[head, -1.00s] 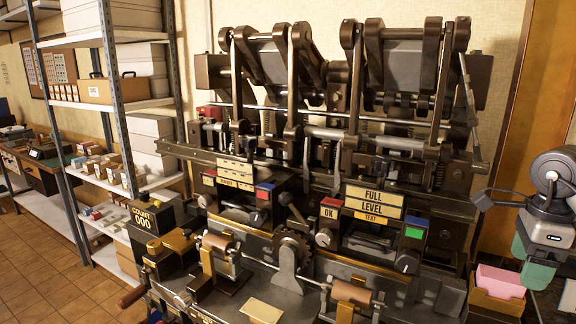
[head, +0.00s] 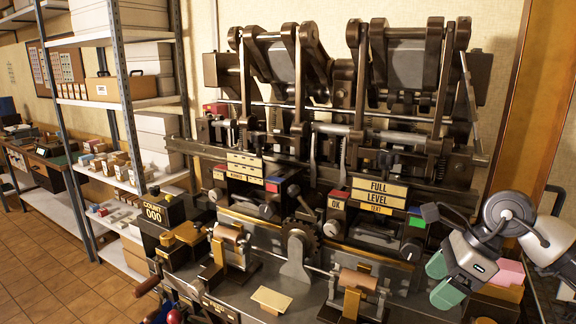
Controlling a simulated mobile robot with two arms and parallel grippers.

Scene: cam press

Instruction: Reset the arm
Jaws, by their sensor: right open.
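The dark metal cam press (head: 392,160) fills the middle of the head view. It has several upright linkage arms at the top, and a long slanted lever (head: 468,92) on its right side. I cannot tell which part the task calls the arm. The front carries yellow label plates such as FULL LEVEL (head: 378,193) and a black COUNT box (head: 152,212) reading 000. My right gripper (head: 444,279), with green fingertips, is open and empty at the lower right, in front of the press's right end.
A metal shelf (head: 120,100) with boxes stands at the left. A pink block in a wooden tray (head: 505,290) is partly hidden behind my right gripper. A crank handle (head: 147,286) juts out at the press's lower left. Tiled floor (head: 60,275) is clear at left.

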